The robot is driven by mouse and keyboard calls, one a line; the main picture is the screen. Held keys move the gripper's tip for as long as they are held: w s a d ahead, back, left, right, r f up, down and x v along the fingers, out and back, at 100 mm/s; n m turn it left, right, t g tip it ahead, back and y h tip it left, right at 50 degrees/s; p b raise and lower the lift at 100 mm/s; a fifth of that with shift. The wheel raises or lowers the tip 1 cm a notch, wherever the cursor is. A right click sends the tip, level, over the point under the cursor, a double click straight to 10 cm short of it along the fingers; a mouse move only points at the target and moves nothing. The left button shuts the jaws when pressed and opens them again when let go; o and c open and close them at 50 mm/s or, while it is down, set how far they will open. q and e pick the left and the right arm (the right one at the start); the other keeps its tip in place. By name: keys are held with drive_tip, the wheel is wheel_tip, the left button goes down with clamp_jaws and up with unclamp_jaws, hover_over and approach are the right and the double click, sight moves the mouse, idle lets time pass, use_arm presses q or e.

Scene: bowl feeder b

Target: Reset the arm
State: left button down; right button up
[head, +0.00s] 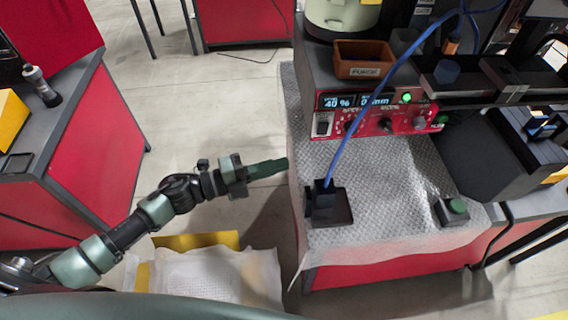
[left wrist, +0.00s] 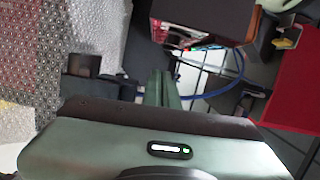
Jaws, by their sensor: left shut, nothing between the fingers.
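My left arm comes in from the lower left in the head view. My left gripper (head: 268,169) is shut and empty, its tip at the left edge of the feeder table, apart from anything I can make out. Its closed green fingers (left wrist: 163,88) also show in the left wrist view. My right gripper does not show in either view.
A mat-covered table (head: 375,190) holds a red control box (head: 375,115), a black block with a blue cable (head: 328,205) and a green button box (head: 451,210). A brown bin (head: 362,60) sits on top. A red bench (head: 85,150) stands left; floor (head: 225,105) lies open between.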

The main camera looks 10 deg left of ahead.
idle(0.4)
use_arm(q)
drive_tip(key=w+a+f+n+t+y, duration=0.1)
drive_tip(key=a+f+n+t+y, duration=0.1)
drive_tip(key=a+f+n+y, duration=0.5)
drive_tip(key=w+a+f+n+t, duration=0.2)
drive_tip(key=f+n, duration=0.2)
drive_tip(key=f, duration=0.6)
drive_tip(key=s+a+f+n+g+y, duration=0.1)
drive_tip(key=s+a+f+n+y, duration=0.25)
drive_tip(key=f, duration=0.45)
drive_tip(key=s+a+f+n+g+y, duration=0.25)
drive_tip(key=s+f+n, duration=0.2)
drive_tip(key=f, duration=0.45)
drive_tip(key=s+a+f+n+g+y, duration=0.15)
drive_tip(key=s+f+n+g, duration=0.25)
drive_tip(key=s+f, duration=0.95)
drive_tip(key=s+d+f+n+g, duration=0.1)
drive_tip(key=s+d+f+g, duration=0.1)
drive_tip(key=s, duration=0.9)
drive_tip(key=s+d+f+n+g, duration=0.2)
drive_tip(key=s+g, duration=0.1)
drive_tip(key=s, duration=0.8)
drive_tip(key=shift+f+n, duration=0.3)
